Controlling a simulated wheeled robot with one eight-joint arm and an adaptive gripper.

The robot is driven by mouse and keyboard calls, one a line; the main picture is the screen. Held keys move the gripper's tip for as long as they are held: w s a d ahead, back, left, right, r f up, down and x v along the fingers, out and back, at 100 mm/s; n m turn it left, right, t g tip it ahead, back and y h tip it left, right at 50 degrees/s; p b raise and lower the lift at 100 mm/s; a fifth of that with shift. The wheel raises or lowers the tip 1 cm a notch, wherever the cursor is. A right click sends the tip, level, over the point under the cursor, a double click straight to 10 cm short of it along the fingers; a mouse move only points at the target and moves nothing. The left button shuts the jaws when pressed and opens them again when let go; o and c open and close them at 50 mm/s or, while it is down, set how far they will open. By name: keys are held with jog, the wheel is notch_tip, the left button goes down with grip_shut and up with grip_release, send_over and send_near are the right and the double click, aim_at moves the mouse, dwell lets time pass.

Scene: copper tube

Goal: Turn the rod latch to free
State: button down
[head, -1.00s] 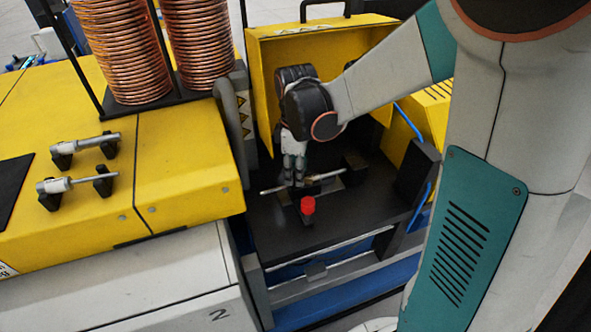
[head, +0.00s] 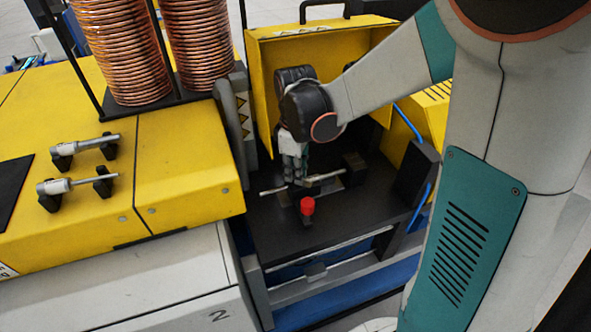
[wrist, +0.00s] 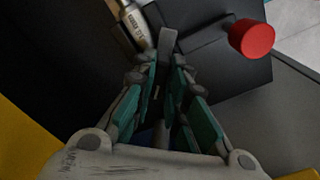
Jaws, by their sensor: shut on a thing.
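My gripper (head: 296,181) reaches down into the yellow-hooded machine, at the middle of a thin metal rod (head: 272,191) above the black bed. In the wrist view my gripper (wrist: 165,68) has its teal-padded fingers shut on a narrow grey bar standing between them, which looks like the rod latch (wrist: 167,40). The fingers hide its lower part. A silvery cylinder with print (wrist: 134,22) lies just left of the latch. In the head view I cannot make out the latch behind the fingers.
A red knob (head: 308,205) stands on the bed just in front of my gripper; it also shows in the wrist view (wrist: 251,38). The yellow hood (head: 265,85) rises behind. Two tools on stands (head: 85,145) and copper coils (head: 118,50) are at left.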

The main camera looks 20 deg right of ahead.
jog(key=m, duration=0.5)
jog(key=shift+a+m, duration=0.1)
jog(key=shift+m, duration=2.3)
jog(key=c, duration=1.6)
grip_release()
notch_tip(320, 180, up, 12)
jog(key=shift+s, duration=0.15)
